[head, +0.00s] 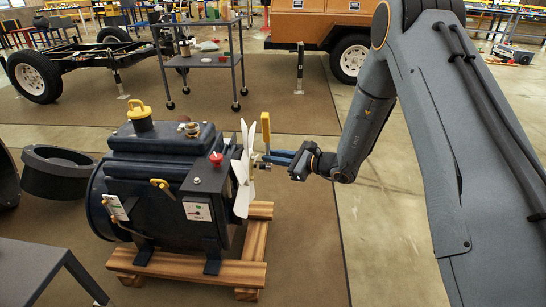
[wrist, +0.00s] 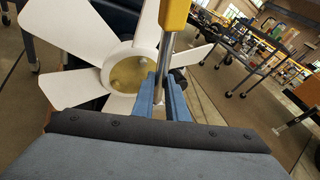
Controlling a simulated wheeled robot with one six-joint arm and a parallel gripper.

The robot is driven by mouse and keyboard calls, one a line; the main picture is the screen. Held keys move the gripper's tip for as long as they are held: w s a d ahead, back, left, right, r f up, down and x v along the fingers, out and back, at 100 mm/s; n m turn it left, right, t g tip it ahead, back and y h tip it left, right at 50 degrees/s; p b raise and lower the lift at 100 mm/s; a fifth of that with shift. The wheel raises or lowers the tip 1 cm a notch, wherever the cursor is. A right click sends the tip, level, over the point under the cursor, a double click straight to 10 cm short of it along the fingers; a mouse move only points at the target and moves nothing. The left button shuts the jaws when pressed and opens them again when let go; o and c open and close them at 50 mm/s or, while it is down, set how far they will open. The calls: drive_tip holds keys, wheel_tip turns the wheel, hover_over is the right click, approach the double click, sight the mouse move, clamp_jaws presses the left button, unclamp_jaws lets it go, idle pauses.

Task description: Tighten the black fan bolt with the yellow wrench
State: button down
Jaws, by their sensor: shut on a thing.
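The yellow wrench (head: 266,128) stands about upright in front of the white fan, its yellow handle up; the handle and grey shaft also show in the wrist view (wrist: 174,14). My gripper (head: 270,157) has blue fingers shut on the wrench's shaft below the handle; they also show in the wrist view (wrist: 165,84). The white fan (head: 241,171) sits on the right end of the dark motor (head: 152,165). Its brass-coloured hub (wrist: 128,73) is just left of the fingers in the wrist view. I cannot make out the black fan bolt or whether the wrench touches it.
The motor stands on a wooden pallet (head: 256,248) on a brown mat. A grey cart (head: 203,62) and a vehicle chassis (head: 75,57) stand behind. A dark table corner (head: 40,270) is at front left. The floor right of the pallet is clear.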

drive_tip(key=shift+w+a, duration=0.1)
drive_tip(key=shift+a, duration=0.8)
idle(0.3)
drive_tip(key=c, duration=2.4)
unclamp_jaws()
clamp_jaws()
drive_tip(key=shift+r, duration=0.1)
drive_tip(key=shift+w+r+p, duration=0.15)
drive_tip(key=shift+w+p, duration=0.05)
drive_tip(key=shift+p, duration=0.1)
drive_tip(key=shift+w+a+m+g, duration=0.1)
drive_tip(key=shift+w+m+g, duration=0.1)
drive_tip(key=shift+m+g, duration=0.25)
drive_tip(key=shift+w+h+p, duration=0.1)
drive_tip(key=shift+h+p, duration=0.2)
